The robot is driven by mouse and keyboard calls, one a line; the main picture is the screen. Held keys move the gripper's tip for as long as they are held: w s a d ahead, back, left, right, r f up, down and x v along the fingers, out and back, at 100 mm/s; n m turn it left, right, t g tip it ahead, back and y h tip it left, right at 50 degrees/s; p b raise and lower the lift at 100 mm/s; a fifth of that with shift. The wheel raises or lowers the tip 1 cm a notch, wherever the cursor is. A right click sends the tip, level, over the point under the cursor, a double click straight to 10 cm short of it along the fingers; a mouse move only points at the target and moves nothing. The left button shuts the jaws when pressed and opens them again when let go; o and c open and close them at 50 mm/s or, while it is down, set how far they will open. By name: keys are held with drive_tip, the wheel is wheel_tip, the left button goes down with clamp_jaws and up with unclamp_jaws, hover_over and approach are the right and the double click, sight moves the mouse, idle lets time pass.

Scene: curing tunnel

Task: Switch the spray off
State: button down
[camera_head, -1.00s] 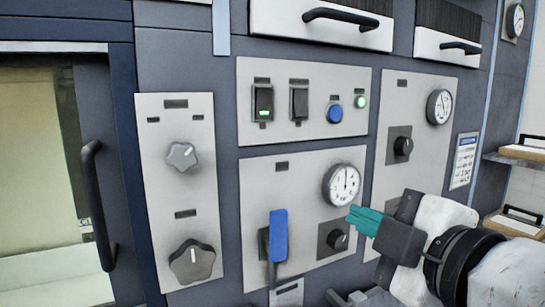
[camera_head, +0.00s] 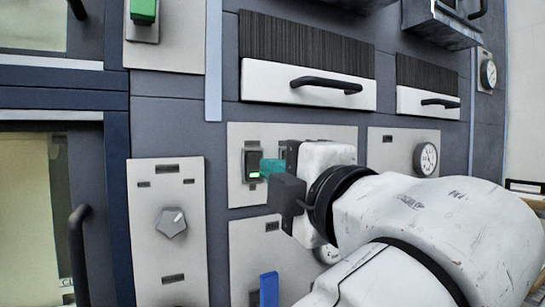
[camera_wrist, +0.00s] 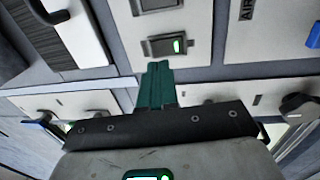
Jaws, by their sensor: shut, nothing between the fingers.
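A black rocker switch (camera_head: 250,160) with a lit green lamp sits at the left of the light grey upper panel (camera_head: 237,196). The same kind of lit switch (camera_wrist: 160,47) shows in the wrist view, just beyond my fingertips. My gripper (camera_head: 264,168) has teal fingers, shut and empty, pointing at the lit switch from its right side. In the wrist view my gripper (camera_wrist: 158,66) ends close to the switch; whether it touches cannot be told. My arm hides most of the neighbouring switch and the rest of this panel. The labels are too small to read, so which control is the spray is unclear.
A blue lever (camera_head: 268,290) stands on the panel below. Knobs such as the grey one (camera_head: 171,223) stick out at the left. Drawers with black handles (camera_head: 325,85) jut out above. A black door handle (camera_head: 78,255) is at far left.

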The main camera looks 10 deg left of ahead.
sight(253, 154)
drive_tip(key=shift+p+x, duration=0.45)
drive_tip(key=shift+x, duration=1.75)
drive_tip(key=shift+r, duration=0.1)
drive_tip(key=shift+w+a+r+p, duration=0.15)
drive_tip(key=shift+r+p, duration=0.2)
drive_tip(key=shift+p, duration=0.55)
drive_tip(key=shift+w+r+g+h+p, duration=0.2)
drive_tip(key=shift+g+h+p, duration=0.3)
drive_tip(key=shift+p, duration=0.65)
drive_tip(key=shift+s, duration=0.15)
